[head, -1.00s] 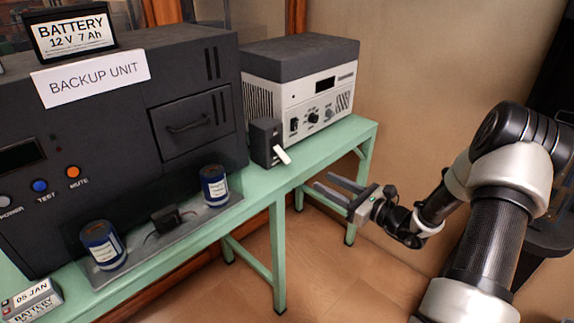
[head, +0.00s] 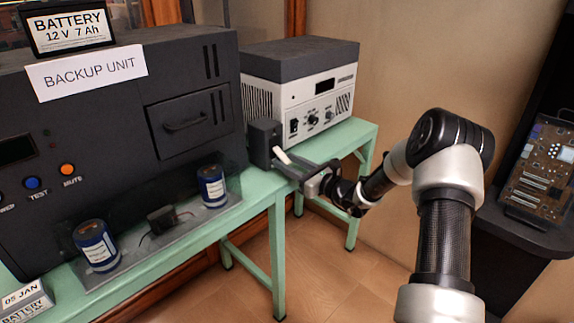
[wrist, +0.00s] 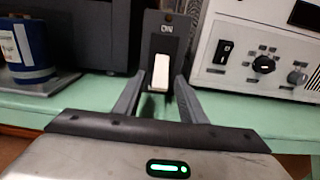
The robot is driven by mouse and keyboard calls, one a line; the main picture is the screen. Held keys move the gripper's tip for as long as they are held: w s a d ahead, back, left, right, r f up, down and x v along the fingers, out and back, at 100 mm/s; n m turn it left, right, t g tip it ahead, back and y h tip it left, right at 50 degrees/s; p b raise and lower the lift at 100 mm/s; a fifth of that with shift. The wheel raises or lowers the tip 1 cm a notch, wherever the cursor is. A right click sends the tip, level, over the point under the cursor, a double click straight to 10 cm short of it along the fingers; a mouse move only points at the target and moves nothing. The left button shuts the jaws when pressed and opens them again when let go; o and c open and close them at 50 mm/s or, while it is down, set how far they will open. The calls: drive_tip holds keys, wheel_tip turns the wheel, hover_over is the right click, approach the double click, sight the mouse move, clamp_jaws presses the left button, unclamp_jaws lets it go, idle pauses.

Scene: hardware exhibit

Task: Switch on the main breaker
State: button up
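The main breaker (head: 264,138) is a dark upright box on the green bench, between the backup unit and the grey-white device. Its white lever (head: 283,157) sticks out from the front and slopes downward. In the wrist view the breaker (wrist: 166,34) carries an ON mark at its top, with the white lever (wrist: 160,72) below it. My gripper (head: 290,169) is right at the breaker's front. In the wrist view its two open fingers (wrist: 159,80) stand left and right of the lever. Gaps show at the lever's sides; contact cannot be told.
The black backup unit (head: 110,110) stands left of the breaker. The grey-white device (head: 318,100) with knobs stands behind and right of it. Blue cylinders (head: 212,186) sit on a plate on the green bench (head: 250,205). The floor right of the bench is clear.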

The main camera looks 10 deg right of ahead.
drive_tip(key=shift+w+a, duration=0.3)
drive_tip(key=shift+w, duration=0.1)
clamp_jaws()
drive_tip(key=shift+r, duration=0.1)
